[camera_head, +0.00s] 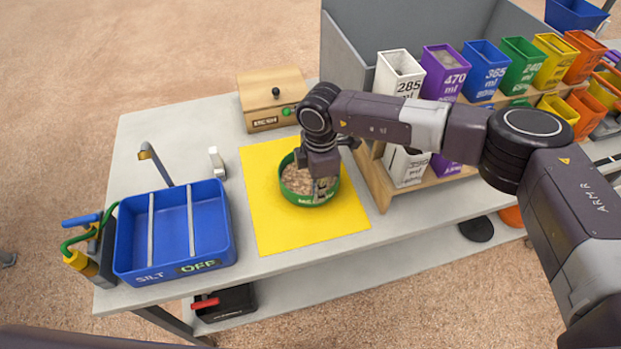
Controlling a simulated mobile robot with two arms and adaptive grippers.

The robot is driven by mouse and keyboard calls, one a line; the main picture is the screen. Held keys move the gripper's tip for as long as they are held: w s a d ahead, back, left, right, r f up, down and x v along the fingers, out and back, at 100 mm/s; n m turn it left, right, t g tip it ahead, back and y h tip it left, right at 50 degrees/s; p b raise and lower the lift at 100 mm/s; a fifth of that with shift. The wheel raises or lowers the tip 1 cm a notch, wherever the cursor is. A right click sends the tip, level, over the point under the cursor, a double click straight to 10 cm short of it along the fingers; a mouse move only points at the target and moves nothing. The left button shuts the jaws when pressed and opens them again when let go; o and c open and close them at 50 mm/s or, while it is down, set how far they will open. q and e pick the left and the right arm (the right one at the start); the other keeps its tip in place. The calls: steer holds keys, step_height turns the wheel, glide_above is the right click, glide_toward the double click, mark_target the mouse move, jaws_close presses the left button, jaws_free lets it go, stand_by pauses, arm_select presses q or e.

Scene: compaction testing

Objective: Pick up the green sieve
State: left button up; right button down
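The green sieve (291,193) is a round green pan with grainy brown-grey material in it. It sits upright on the yellow mat (272,232) on the grey table. My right gripper (324,185) points down at the sieve's right side, with its fingers at the rim and overlapping the contents. The gripper body hides the back right part of the rim. Whether the fingers are closed on the rim cannot be told. My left gripper is not in view.
A blue tray marked SILT (219,252) stands left of the mat, beside a faucet (153,160). A wooden box (268,90) with a black knob is behind. Colored bins (398,78) on a wooden rack stand close on the right.

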steer(key=shift+w+a+r, duration=0.1)
steer(key=shift+a+r, duration=0.05)
steer(key=shift+r, duration=0.1)
steer(key=shift+r+p, duration=0.35)
steer(key=shift+r, duration=0.1)
steer(key=shift+r+p, duration=1.6)
steer(key=shift+r, duration=1.35)
